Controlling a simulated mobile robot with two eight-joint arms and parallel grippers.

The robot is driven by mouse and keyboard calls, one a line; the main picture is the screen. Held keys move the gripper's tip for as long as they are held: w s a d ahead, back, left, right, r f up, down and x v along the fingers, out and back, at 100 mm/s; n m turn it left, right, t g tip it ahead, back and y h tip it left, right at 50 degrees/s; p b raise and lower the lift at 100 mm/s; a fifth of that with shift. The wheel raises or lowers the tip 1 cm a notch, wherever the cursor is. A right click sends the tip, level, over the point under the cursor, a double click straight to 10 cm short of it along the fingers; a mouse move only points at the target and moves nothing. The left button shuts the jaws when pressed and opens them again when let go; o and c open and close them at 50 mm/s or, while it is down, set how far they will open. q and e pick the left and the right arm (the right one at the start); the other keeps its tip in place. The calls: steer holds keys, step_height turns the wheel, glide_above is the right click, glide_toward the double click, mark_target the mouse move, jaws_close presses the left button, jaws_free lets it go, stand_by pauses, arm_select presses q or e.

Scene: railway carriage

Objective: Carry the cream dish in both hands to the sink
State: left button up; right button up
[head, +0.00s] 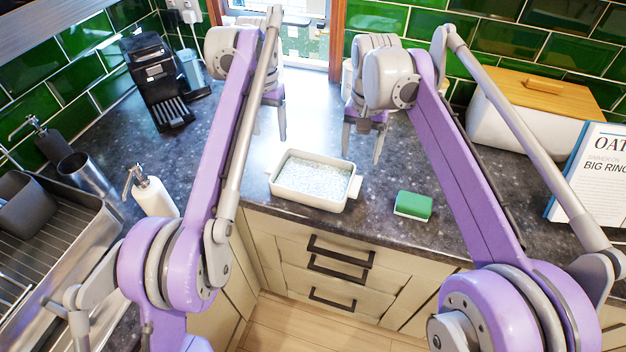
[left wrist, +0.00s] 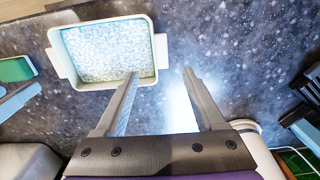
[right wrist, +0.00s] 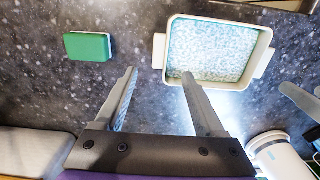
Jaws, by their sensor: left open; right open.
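The cream dish (head: 282,190) is rectangular, with a small handle on each short side, and sits on the dark speckled worktop near its front edge. It holds something pale and speckled. My left gripper (head: 269,132) is open and empty behind the dish. In the left wrist view one finger of it (left wrist: 161,73) overlaps the dish's rim (left wrist: 62,55). My right gripper (head: 361,157) is open and empty behind the dish's right end; in the right wrist view one finger of it (right wrist: 160,73) overlaps the dish (right wrist: 158,50). The steel sink area (head: 85,245) is at the left, partly cut off.
A white soap bottle (head: 155,195) stands between sink and dish. A green sponge (head: 413,205) lies right of the dish. A black coffee machine (head: 155,75) stands back left. Drawers (head: 335,262) are below.

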mark_target(274, 163)
arm_select(q)
step_height(274, 163, down, 10)
steer(key=shift+f, duration=0.25)
arm_select(e)
step_height(274, 163, down, 10)
steer(key=shift+f, duration=0.25)
arm_select(q)
jaws_close()
arm_select(e)
jaws_close()
stand_by(0.7)
